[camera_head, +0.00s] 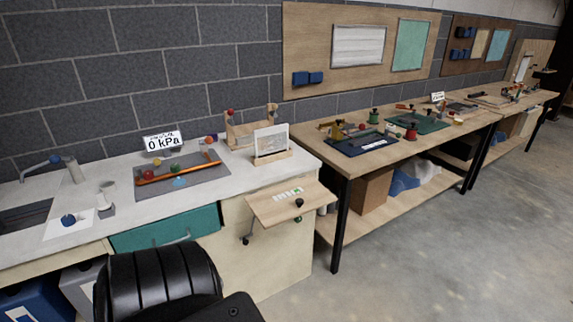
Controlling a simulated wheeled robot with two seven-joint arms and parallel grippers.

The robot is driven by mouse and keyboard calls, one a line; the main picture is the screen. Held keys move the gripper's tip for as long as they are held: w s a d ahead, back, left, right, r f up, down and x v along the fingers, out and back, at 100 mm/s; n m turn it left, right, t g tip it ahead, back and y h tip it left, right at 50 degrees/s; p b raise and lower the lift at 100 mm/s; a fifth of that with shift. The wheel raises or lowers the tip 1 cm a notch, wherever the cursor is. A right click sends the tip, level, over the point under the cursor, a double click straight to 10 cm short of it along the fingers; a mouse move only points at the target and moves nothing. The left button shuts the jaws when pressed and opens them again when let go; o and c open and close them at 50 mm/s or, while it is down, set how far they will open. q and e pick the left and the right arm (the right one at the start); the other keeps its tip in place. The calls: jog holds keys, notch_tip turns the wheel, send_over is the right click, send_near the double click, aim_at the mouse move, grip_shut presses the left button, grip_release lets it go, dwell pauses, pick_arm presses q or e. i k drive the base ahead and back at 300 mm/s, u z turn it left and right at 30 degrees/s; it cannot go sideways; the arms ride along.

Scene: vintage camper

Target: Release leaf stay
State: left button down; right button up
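A light wooden hinged leaf (265,208) sticks out from the right end of the white counter and looks raised, roughly level. It carries a label strip with green marks (289,194) and a dark round knob (299,202). A thin dark stay (247,238) with a round end shows below the leaf's left side, against the cream cabinet. A small green knob (298,219) shows below the leaf's front edge. How the stay joins the leaf is too small to tell. Neither of my grippers is in view.
A teal drawer (165,229) is in the counter front. A wooden workbench (345,165) with a dark leg stands to the right. The concrete floor (420,260) at the right is clear.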

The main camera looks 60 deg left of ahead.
aim_at(245, 242)
jog(key=u, duration=0.05)
jog(key=i, duration=0.8)
jog(key=u, duration=1)
jog(key=i, duration=0.6)
jog(key=u, duration=0.6)
